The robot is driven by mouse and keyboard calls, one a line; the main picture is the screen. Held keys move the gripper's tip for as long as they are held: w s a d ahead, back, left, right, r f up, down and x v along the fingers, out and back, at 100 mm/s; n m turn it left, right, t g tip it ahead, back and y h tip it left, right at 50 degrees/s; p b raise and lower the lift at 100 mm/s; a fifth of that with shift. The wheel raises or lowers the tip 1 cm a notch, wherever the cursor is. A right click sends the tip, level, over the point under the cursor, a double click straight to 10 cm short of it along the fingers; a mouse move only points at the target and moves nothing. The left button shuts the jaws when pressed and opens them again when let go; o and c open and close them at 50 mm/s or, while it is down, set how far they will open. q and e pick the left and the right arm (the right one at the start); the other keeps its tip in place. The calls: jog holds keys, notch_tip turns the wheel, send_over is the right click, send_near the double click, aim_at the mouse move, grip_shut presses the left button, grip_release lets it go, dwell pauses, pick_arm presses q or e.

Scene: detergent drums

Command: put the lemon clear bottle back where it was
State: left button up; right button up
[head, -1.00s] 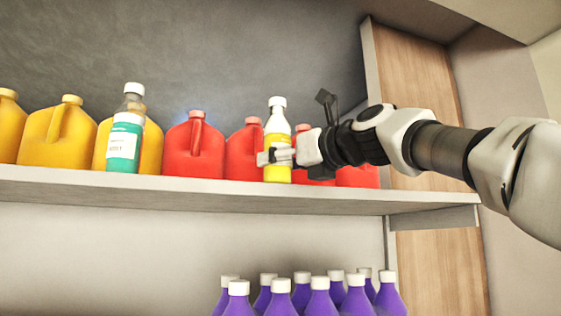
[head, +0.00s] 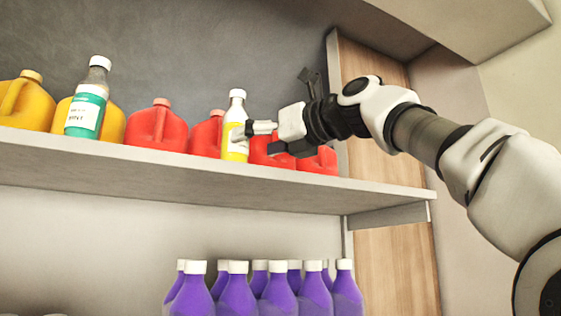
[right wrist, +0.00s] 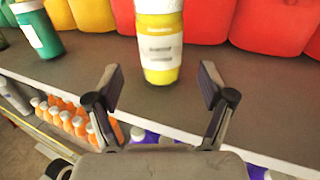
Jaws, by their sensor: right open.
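The lemon clear bottle (head: 235,115), with a white cap and a yellow and white label, stands upright at the front of the upper shelf, before the red jugs. In the right wrist view the bottle (right wrist: 160,45) stands beyond my fingertips, its top cut off by the frame. My right gripper (head: 248,134) is close on its right side and overlaps the label's edge in the head view. In the right wrist view the gripper (right wrist: 158,76) is open, with both fingers apart from the bottle and nothing between them. My left gripper is out of view.
A green-labelled bottle (head: 85,112) stands further left on the upper shelf (head: 200,172). Red jugs (head: 158,128) and yellow jugs (head: 25,102) line the back. Several purple bottles (head: 238,295) are below. A wooden side panel (head: 365,130) bounds the right.

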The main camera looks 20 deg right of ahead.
pick_arm(q)
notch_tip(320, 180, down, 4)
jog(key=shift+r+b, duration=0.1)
jog(key=shift+b, duration=1)
pick_arm(e)
jog(key=v, duration=0.6)
jog(key=shift+s+d, duration=0.2)
jog(key=shift+s, duration=0.05)
